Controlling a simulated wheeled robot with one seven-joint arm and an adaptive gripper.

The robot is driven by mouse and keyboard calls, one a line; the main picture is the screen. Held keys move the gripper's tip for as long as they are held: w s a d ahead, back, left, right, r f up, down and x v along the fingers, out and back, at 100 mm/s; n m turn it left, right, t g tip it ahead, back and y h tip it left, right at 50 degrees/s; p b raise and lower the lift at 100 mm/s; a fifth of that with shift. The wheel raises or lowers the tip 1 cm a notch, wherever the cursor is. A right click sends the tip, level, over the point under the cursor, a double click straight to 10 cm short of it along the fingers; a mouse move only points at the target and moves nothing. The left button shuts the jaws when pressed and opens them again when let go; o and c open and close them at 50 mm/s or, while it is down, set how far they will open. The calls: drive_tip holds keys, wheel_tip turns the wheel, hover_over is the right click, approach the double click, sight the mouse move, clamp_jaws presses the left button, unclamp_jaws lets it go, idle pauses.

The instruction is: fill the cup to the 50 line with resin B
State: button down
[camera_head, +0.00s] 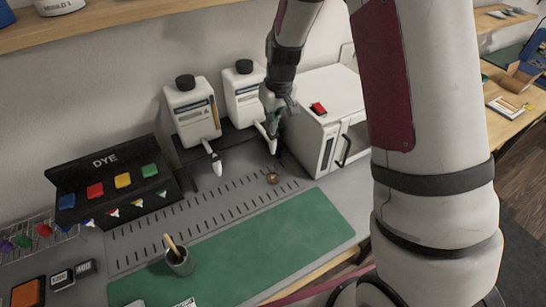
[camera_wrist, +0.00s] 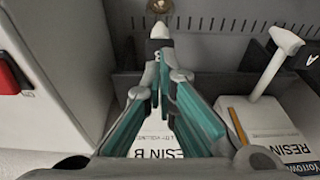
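The resin B dispenser (camera_head: 241,97) is a white bottle with a black cap; its label (camera_wrist: 155,155) reads RESIN B in the wrist view. Its white spout tip (camera_wrist: 160,32) shows just beyond my fingertips. My gripper (camera_head: 274,118) is at this spout; its teal-padded fingers (camera_wrist: 164,80) are close together there. I cannot tell whether anything is pinched between them. A small round amber-brown thing (camera_head: 272,178), which looks like the cup, sits on the counter near the spout. It also shows at the wrist view's top edge (camera_wrist: 159,5). Its level and lines are too small to read.
A second dispenser (camera_head: 192,112) stands to the left in the head view. A white box-like unit (camera_head: 322,115) with a red switch stands close on the right. A grey pot (camera_head: 180,262) with a wooden stick, a green mat (camera_head: 270,240) and a DYE rack (camera_head: 105,170) are nearby.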

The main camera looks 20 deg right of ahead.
drive_tip(key=shift+f, duration=0.2)
drive_tip(key=shift+f, duration=0.35)
drive_tip(key=shift+f+b, duration=0.4)
drive_tip(key=shift+f, duration=0.4)
drive_tip(key=shift+r, duration=0.1)
idle(3.6)
drive_tip(key=shift+r+p, duration=0.3)
drive_tip(key=shift+r, duration=0.45)
drive_tip(key=shift+r, duration=0.15)
idle(0.9)
drive_tip(key=shift+r+p, duration=0.85)
drive_tip(key=shift+r, duration=2)
